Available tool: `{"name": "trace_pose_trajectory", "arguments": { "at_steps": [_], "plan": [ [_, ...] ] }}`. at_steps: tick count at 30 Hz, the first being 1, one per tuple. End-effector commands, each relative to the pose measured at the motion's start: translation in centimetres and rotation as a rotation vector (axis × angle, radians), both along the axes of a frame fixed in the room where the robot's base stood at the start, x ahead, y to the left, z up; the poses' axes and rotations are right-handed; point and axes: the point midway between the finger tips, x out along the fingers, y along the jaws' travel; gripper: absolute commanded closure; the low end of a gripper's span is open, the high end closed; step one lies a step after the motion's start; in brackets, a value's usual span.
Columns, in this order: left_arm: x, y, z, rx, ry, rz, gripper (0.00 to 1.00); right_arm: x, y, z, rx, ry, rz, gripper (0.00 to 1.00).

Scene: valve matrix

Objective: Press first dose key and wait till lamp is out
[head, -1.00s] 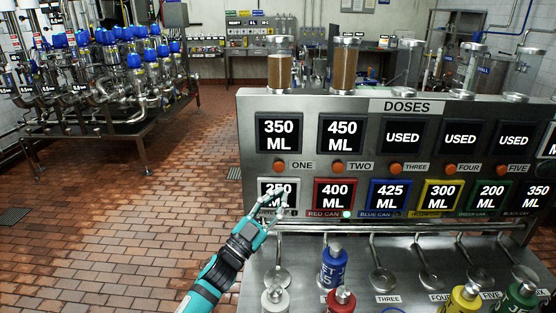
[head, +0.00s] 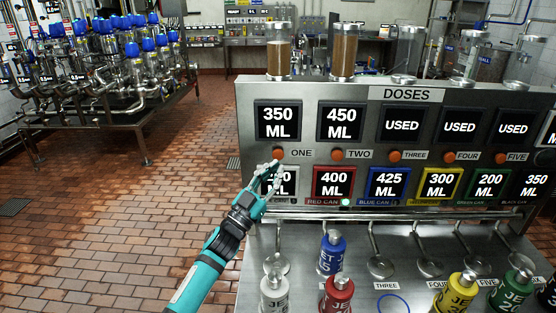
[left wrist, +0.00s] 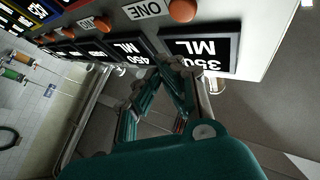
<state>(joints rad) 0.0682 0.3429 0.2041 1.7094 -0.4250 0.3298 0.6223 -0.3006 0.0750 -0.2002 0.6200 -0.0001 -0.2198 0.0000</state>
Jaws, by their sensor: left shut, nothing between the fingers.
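The first dose key is the orange button (head: 278,154) beside the label ONE, under the 350 ML display (head: 277,122). It also shows at the top of the left wrist view (left wrist: 183,10). My left gripper (head: 272,168) is shut and empty. Its fingertips are just below the key, in front of the leftmost lower display, which they partly cover. I cannot tell whether they touch the panel. A small pale green lamp (head: 345,202) is lit under the 400 ML display. My right gripper is not in view.
More orange keys, such as TWO (head: 337,155), sit along the same row. A horizontal rail (head: 400,214) runs below the lower displays. Blue, red (head: 337,294) and other coloured bottles stand on the shelf below.

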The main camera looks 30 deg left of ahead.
Motion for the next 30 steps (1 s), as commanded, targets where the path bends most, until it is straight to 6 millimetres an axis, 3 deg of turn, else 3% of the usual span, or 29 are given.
{"name": "trace_pose_trajectory", "arguments": {
  "at_steps": [6,12,30],
  "plan": [
    [2.5,1.6,-0.2,0.002,-0.001,0.001,1.0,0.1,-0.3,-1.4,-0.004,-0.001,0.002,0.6],
    [3.7,2.3,0.0,0.002,0.0,0.001,1.0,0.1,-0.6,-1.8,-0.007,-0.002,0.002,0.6],
    [3.9,2.5,0.0,0.0,0.0,0.001,1.0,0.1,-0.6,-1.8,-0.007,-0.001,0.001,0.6]
  ]
}}
